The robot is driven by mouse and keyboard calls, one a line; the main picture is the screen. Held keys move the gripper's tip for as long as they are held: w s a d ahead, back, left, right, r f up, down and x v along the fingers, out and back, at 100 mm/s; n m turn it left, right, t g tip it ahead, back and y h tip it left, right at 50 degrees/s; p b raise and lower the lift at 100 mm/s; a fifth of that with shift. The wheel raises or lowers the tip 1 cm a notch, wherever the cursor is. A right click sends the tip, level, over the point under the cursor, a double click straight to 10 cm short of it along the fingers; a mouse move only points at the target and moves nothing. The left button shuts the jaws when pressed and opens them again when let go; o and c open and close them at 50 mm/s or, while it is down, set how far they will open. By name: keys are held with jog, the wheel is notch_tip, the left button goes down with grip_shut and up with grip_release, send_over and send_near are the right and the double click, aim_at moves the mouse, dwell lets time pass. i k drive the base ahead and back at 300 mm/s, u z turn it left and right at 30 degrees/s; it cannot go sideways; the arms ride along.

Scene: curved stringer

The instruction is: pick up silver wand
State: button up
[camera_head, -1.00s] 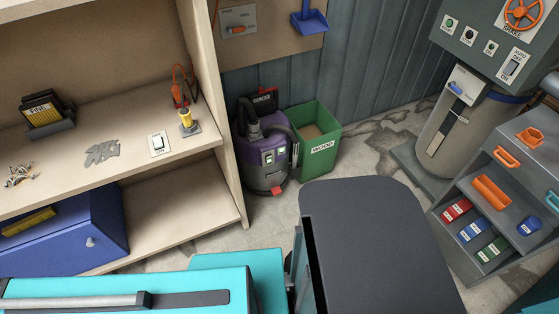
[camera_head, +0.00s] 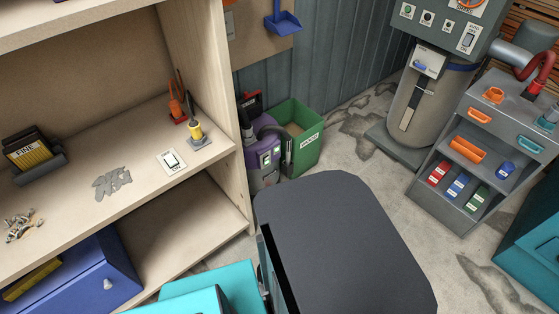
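I cannot make out a silver wand in the current head view. My gripper is not in view. A grey patch of flat pieces (camera_head: 112,183) lies on the wooden shelf, but it is not wand-shaped. A purple and grey vacuum (camera_head: 263,160) stands on the floor by the shelf's right end, partly hidden by the shelf's side panel.
The wooden shelf unit (camera_head: 225,95) fills the left, with a switch plate (camera_head: 171,161) and a blue cabinet (camera_head: 75,270). A green bin (camera_head: 304,150) stands beside the vacuum. A grey cart (camera_head: 450,213) stands at right. Concrete floor (camera_head: 365,160) is open between.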

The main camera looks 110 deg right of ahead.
aim_at(288, 144)
jog(key=u, duration=0.05)
jog(key=i, duration=0.3)
jog(key=z, duration=2.9)
jog(key=i, duration=0.1)
jog(key=z, duration=1.75)
